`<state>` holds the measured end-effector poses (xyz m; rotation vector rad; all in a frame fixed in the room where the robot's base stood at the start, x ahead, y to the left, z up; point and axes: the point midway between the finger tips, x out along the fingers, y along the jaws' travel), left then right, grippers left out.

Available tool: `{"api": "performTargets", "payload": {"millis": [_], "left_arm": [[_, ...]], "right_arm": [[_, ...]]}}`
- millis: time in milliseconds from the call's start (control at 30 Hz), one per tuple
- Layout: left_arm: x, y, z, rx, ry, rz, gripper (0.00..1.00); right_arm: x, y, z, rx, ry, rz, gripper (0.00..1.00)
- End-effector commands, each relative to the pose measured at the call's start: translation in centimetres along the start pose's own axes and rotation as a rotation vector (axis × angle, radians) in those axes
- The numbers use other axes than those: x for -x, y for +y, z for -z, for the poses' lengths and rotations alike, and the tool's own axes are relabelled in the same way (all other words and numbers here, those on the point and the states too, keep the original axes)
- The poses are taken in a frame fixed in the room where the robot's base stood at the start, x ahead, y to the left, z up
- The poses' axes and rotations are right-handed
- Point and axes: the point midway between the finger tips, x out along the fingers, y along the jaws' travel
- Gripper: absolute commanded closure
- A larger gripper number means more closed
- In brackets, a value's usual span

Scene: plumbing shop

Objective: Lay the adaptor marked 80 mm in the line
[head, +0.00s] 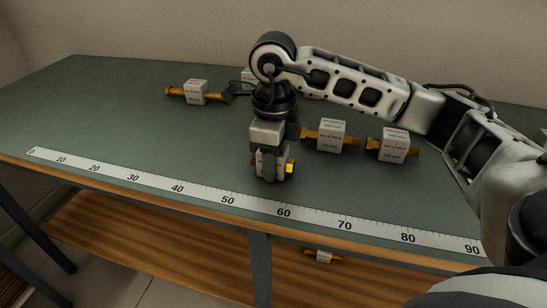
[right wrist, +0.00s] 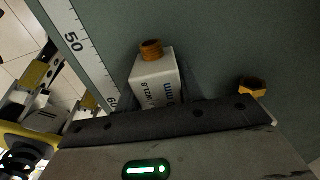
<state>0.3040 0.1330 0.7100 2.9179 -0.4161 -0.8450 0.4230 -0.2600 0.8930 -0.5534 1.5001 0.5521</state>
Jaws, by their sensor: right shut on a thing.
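My right gripper (head: 270,168) points down near the table's front, just behind the ruler between 50 and 60. It is shut on an adaptor, a white-labelled block with brass ends (head: 291,166). In the right wrist view this held adaptor (right wrist: 156,80) shows a brass threaded end and a partly hidden label with "mm" on it; its size figure cannot be read. Whether it touches the table is unclear. Similar adaptors lie behind the gripper: one at left (head: 196,92), one in the middle (head: 331,136), one at right (head: 393,145). My left gripper is not in view.
A white ruler (head: 181,188) marked 0 to 90 runs along the front edge of the green table (head: 90,110). Another labelled block (head: 249,74) is partly hidden behind my arm. One more adaptor (head: 323,257) lies on the wooden lower shelf (head: 190,245). The table's left is clear.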

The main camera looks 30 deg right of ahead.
Motion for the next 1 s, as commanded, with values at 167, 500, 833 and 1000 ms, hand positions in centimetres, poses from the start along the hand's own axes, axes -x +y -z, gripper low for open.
{"api": "performTargets", "payload": {"millis": [167,500,833,1000], "left_arm": [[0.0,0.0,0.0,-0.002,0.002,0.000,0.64],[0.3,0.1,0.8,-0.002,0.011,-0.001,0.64],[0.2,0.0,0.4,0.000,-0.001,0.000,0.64],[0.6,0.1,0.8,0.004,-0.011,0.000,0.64]], "right_arm": [[-0.1,0.0,0.0,0.000,0.000,0.000,0.40],[0.7,0.0,-0.1,0.001,-0.002,0.001,0.40],[7.4,0.0,-0.1,0.001,-0.005,0.003,0.40],[10.7,0.0,0.0,0.000,-0.003,0.003,0.40]]}}
